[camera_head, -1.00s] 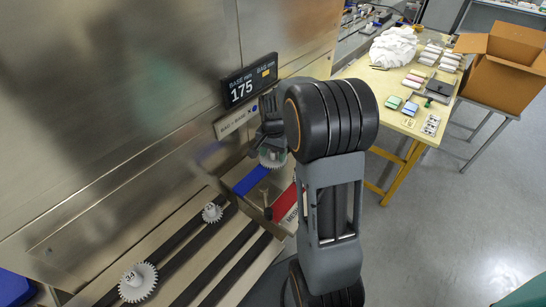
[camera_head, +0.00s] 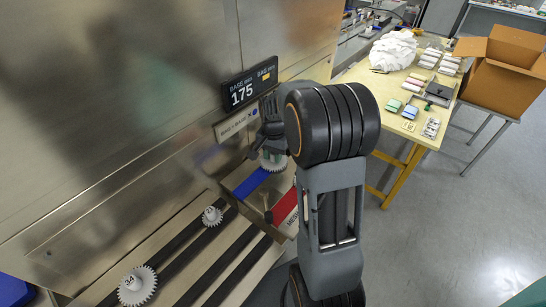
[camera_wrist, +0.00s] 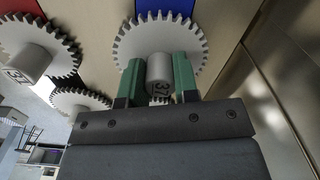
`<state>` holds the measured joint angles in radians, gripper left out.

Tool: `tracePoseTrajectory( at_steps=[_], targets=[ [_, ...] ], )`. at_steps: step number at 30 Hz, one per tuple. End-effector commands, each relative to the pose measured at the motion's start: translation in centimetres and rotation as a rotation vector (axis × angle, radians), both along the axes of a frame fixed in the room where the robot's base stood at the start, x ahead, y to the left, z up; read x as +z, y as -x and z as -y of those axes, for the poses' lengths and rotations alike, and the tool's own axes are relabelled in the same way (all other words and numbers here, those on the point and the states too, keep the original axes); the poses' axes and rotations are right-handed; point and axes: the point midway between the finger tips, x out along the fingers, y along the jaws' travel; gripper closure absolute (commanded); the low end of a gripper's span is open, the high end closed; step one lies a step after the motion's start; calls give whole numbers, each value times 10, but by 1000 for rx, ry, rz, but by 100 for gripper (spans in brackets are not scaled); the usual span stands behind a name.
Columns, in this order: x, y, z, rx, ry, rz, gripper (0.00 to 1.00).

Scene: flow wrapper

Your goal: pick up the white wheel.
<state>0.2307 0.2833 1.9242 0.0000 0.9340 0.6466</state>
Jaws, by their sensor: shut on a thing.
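A white toothed wheel (camera_wrist: 160,42) with a thick hub marked 32 is between the two green fingers of my gripper (camera_wrist: 159,80) in the wrist view. My gripper is shut on the hub, with one finger on each side. In the head view this wheel (camera_head: 273,162) shows only in part below my gripper, near the blue strip; my arm hides much of the grip. I cannot tell whether it is clear of the surface under it. Two other white toothed wheels, one small (camera_head: 212,216) and one larger (camera_head: 137,286), stand on the dark rails at lower left.
A metal wall with a display (camera_head: 250,85) reading 175 rises close behind my gripper. A blue strip (camera_head: 250,183) and a red strip (camera_head: 286,206) lie beside it. A yellow-legged table (camera_head: 388,85) with goods and an open carton (camera_head: 502,70) stand at right.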

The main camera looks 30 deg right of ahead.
Motion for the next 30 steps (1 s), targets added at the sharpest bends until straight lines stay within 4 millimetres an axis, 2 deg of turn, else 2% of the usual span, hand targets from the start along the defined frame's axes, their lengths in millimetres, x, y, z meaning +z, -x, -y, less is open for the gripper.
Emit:
tracePoseTrajectory(
  at_steps=[6, 16, 24, 30],
  targets=[
    [28, -1, 0, 0, 1, 6, 97],
    [89, 50, 26, -5, 3, 6, 97],
    [111, 98, 49, -5, 1, 2, 97],
    [121, 117, 59, -2, 1, 2, 97]
  ],
)
